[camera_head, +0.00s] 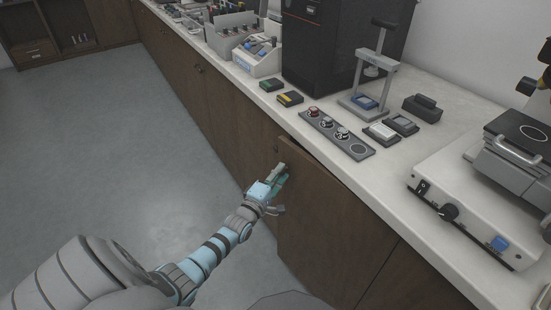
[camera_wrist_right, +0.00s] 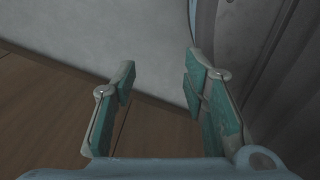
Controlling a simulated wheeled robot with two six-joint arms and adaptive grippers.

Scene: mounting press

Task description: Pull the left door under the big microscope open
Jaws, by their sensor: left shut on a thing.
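The left door (camera_head: 325,225) is a dark brown wood panel under the counter. It stands slightly ajar, with its left edge out from the cabinet front and a dark gap along its top. My left gripper (camera_head: 277,176) is shut at the door's upper left edge; its fingers hide what they grip, probably the handle. The big microscope (camera_head: 465,205), with a pale base, black knob and blue button, stands on the counter at right, partly out of frame. My right gripper (camera_wrist_right: 160,95) is open and empty in the right wrist view; it does not show in the head view.
The white counter (camera_head: 330,168) overhangs the cabinets. It holds a control strip (camera_head: 336,132), a small press (camera_head: 369,90) and a tall black machine (camera_head: 335,45). The grey floor (camera_head: 120,140) left of the door is clear.

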